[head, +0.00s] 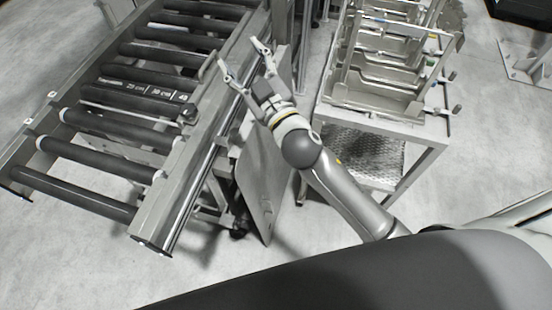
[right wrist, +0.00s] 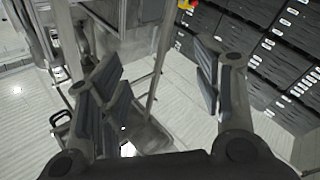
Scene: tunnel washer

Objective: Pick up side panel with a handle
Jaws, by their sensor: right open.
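A flat grey side panel (head: 262,185) stands upright and slightly tilted between the roller conveyor and the metal table in the head view. My right forearm and gripper cover part of its upper end, and I cannot make out its handle for certain. My right gripper (head: 241,54) is open and empty above the conveyor's side rail, its fingers pointing to the back left. In the right wrist view the two fingers of my right gripper (right wrist: 162,80) are wide apart with nothing between them. My left gripper is not in view.
The roller conveyor (head: 170,195) fills the left, with a thin bent bar (head: 208,64) at its side rail. A metal table (head: 425,128) with several wire-framed trays stands right of my arm. Dark drawers (right wrist: 285,60) show in the right wrist view. Floor is clear at lower left.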

